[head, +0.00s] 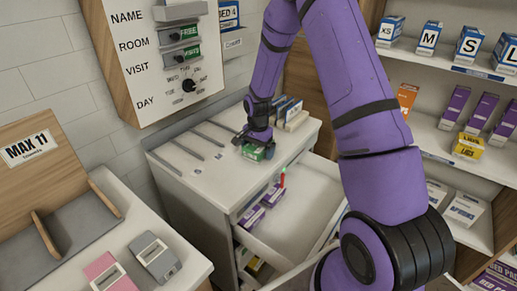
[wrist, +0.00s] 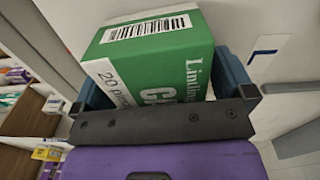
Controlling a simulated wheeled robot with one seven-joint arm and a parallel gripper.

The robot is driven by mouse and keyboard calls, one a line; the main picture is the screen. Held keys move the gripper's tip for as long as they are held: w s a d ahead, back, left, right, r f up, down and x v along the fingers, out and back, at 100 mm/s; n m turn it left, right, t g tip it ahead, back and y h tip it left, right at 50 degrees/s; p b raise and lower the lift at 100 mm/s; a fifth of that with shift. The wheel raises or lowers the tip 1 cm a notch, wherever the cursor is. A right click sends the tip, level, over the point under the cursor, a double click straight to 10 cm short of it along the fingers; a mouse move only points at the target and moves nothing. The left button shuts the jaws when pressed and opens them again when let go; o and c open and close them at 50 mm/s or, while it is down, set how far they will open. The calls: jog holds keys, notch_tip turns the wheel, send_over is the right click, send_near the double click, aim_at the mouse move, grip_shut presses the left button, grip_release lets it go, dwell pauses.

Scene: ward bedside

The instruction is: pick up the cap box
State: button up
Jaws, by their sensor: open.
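The cap box is a green and white carton with a barcode and the letters "CA" showing in the wrist view (wrist: 165,62). My gripper (head: 257,143) is over the box in the head view. In the wrist view my gripper (wrist: 163,88) is open, with one blue finger at each side of the box. I cannot tell whether the fingers touch it. My gripper hides the lower part of the box there.
An open drawer (head: 300,215) holds purple boxes below. Shelves with boxes (head: 465,75) stand at the right. A wall panel (head: 150,70) hangs behind.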

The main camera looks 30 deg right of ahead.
jog(key=shift+c, duration=0.2)
jog(key=c, duration=0.9)
jog(key=shift+r, duration=0.2)
